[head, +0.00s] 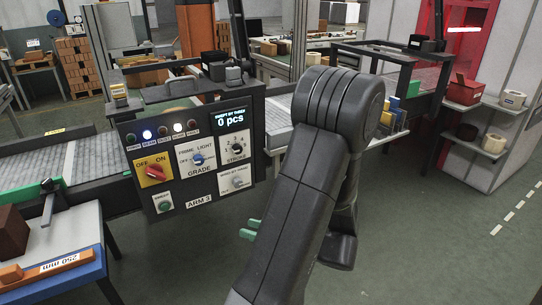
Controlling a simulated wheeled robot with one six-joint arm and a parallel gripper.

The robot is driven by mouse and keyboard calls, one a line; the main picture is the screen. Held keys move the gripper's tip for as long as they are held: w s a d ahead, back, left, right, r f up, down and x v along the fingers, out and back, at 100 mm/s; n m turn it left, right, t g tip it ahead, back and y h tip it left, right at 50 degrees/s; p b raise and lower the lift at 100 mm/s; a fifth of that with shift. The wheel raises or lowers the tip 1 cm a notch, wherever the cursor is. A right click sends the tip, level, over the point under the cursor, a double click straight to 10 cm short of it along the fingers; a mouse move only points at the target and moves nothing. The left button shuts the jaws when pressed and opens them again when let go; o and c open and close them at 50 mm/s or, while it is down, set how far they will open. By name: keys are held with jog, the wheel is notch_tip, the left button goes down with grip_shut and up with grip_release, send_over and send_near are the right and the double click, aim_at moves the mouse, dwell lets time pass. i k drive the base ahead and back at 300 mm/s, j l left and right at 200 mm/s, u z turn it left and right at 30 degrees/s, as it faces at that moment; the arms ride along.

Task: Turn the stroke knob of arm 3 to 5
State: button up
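The control panel (176,190) labelled ARM 3 hangs at the middle left in the head view, tilted in the picture. The small black stroke knob (237,148) sits on a white plate marked STROKE, at the panel's right side below the screen (231,116), which reads 0 pcs. The numbers around the knob and its pointer are too small to read surely. My gripper (250,229) shows only as two green fingertips to the left of my arm, low and right of the panel. They look apart with nothing between them. The rest of the gripper is hidden behind my arm.
The panel also has a red OFF/ON switch (155,171), a blue GRADE knob (198,158), a lower right dial (237,182), a green button (163,206) and a row of lamps. A blue-edged table (75,277) stands front left.

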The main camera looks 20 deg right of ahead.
aim_at(237, 148)
jog(key=i+j+z, duration=0.1)
jog(key=z, duration=0.35)
jog(key=i+j+z, duration=0.2)
jog(key=z, duration=0.25)
jog(key=i+j+z, duration=0.1)
jog(key=z, duration=0.3)
jog(key=i+j, duration=0.15)
jog(key=j, duration=0.25)
jog(key=i+j, duration=0.15)
jog(key=j, duration=0.25)
jog(key=i+j, duration=0.15)
jog(key=j, duration=0.2)
